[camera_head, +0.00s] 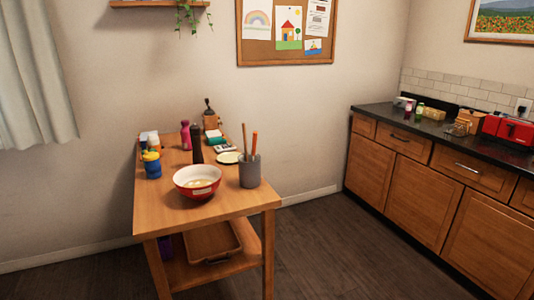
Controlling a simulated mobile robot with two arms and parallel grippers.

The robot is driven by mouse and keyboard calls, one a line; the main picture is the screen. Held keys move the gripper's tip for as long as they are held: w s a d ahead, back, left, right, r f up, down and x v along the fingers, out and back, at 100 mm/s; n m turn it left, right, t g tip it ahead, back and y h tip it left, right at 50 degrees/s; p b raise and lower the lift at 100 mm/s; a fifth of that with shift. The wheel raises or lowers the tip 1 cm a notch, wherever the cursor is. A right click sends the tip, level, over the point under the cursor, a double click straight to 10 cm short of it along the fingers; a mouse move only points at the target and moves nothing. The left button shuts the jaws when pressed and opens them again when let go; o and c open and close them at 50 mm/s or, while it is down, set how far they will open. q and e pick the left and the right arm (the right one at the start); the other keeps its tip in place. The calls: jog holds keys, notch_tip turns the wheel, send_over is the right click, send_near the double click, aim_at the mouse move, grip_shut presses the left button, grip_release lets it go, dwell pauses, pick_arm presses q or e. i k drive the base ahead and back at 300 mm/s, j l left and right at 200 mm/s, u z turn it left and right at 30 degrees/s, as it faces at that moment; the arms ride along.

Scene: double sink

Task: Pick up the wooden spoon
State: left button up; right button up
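A grey utensil holder (250,172) stands near the right edge of a wooden table. Two slim handles stick up out of it: a brown wooden one (244,138), which may be the wooden spoon, and an orange one (254,143). Their lower ends are hidden inside the holder, so I cannot tell for certain which is the spoon. Neither of my grippers shows in the head view.
The wooden table (226,205) also bears a red and white bowl (197,191), a dark pepper mill (196,145), a blue and yellow jar (152,166) and a small plate (228,157). Open floor (325,235) lies between it and the counter (440,127) at right.

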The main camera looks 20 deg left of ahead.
aim_at(244, 128)
jog(key=i+j+z, duration=0.1)
jog(key=j, duration=0.45)
jog(key=i+j+z, duration=0.1)
jog(key=j, duration=0.5)
jog(key=i+j+z, duration=0.1)
jog(key=j, duration=0.5)
jog(key=i+j+z, duration=0.1)
jog(key=j, duration=0.5)
jog(key=i+j+z, duration=0.1)
jog(key=j, duration=0.5)
jog(key=i, duration=0.1)
